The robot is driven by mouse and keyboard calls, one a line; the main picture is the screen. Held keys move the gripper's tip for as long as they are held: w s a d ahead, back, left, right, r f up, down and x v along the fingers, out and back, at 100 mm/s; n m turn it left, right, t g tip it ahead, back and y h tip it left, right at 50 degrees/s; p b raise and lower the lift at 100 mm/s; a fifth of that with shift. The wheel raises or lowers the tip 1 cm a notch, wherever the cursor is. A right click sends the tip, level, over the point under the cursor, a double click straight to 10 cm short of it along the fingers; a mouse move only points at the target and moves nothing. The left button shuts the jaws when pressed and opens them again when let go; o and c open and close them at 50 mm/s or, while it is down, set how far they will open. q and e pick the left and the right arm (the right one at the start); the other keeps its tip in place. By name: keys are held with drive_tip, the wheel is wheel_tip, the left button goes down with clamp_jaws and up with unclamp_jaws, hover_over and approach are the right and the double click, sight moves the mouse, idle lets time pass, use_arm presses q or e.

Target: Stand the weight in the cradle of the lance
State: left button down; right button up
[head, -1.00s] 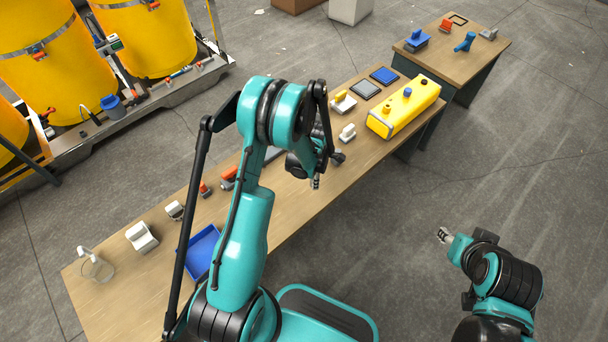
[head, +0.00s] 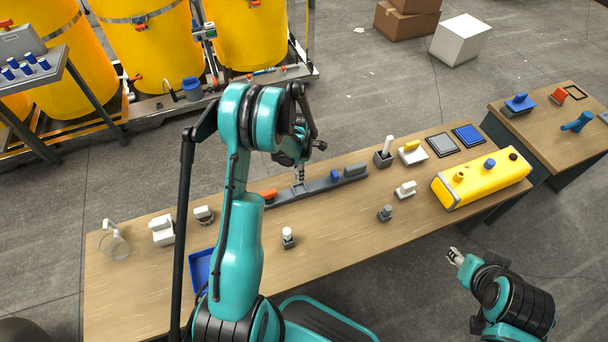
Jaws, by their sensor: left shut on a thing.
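A long grey bar (head: 318,187), which I take for the lance, lies along the middle of the table. It carries an orange part at its left end and a blue part and grey block toward its right. My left gripper (head: 299,178) points down at the bar, between the orange and blue parts. It is shut on a small grey piece (head: 299,188), perhaps the weight; I cannot tell whether it touches the bar. The cradle is not clear to me. My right gripper (head: 455,256) is off the table's front edge, empty, and looks open.
Two small grey pieces stand in front of the bar, one at the left (head: 288,238) and one at the right (head: 385,213). A yellow box (head: 482,180) sits at the right end. A blue tray (head: 201,270) is partly behind my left arm. A clear jug (head: 116,246) stands far left.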

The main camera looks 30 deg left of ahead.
use_arm(q)
drive_tip(key=shift+s, duration=0.1)
wheel_tip(320, 180, down, 3)
drive_tip(key=b, duration=0.3)
drive_tip(key=shift+f, duration=1.4)
drive_tip(key=shift+f, duration=1.05)
idle(0.4)
drive_tip(key=c, duration=1.1)
unclamp_jaws()
drive_tip(key=shift+r, duration=0.1)
